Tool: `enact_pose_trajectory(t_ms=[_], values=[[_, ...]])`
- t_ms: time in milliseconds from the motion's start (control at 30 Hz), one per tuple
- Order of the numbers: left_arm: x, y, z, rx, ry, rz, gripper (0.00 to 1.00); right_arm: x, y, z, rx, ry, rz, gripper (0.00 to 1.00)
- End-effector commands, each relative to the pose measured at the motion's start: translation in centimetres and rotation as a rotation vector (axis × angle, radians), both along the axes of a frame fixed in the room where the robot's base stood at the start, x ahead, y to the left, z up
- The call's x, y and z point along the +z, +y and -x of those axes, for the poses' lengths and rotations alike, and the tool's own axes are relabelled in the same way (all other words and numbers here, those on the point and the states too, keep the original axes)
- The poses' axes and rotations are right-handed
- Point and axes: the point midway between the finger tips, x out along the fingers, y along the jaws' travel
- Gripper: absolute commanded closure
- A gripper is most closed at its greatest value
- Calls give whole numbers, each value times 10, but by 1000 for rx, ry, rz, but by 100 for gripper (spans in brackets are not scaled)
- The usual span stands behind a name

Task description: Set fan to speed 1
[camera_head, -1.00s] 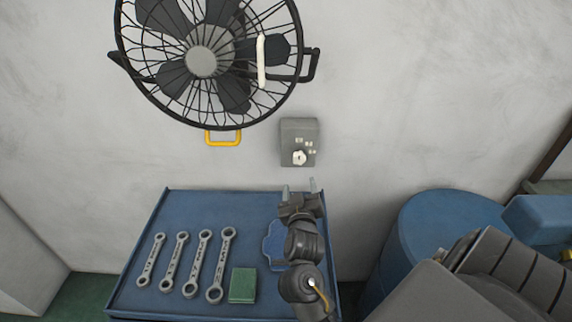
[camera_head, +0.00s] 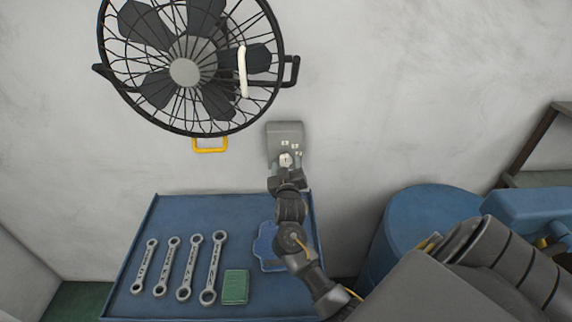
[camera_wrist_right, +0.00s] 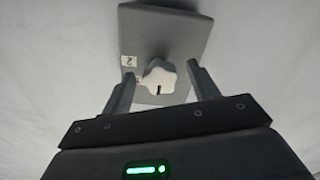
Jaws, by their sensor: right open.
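The black caged fan (camera_head: 184,72) hangs on the wall at the upper left of the head view. Its grey control box (camera_head: 285,133) is on the wall below and right of it, with a white knob (camera_head: 285,159) and small white labels. In the right wrist view the knob (camera_wrist_right: 158,80) is a white lobed dial with a dark mark toward its lower edge; a label reading 2 (camera_wrist_right: 128,61) is beside it. My right gripper (camera_head: 286,167) is open at the knob; its fingers (camera_wrist_right: 157,85) stand either side of it. Contact cannot be told. My left gripper is not in view.
A blue table (camera_head: 135,262) below the box holds several wrenches (camera_head: 180,268), a green block (camera_head: 235,287) and a blue item (camera_head: 266,246) partly behind my right arm. A blue barrel (camera_head: 405,225) stands at the right.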

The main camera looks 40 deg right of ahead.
Motion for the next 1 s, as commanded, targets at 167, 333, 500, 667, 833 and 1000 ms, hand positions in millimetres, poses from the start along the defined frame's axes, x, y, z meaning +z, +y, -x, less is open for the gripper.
enact_pose_trajectory(t_ms=[167,333,500,667,833,1000], values=[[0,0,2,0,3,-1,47,0,-2,-1,0,1,1,40],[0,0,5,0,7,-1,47,0,-2,-1,-1,0,0,47],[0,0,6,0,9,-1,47,0,-2,-1,-1,0,0,69],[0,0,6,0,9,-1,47,0,-1,-1,0,1,-1,85],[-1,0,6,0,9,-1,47,-1,-1,-1,0,-8,-13,85],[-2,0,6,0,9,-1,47,-1,-1,-1,-2,-47,-64,85]])
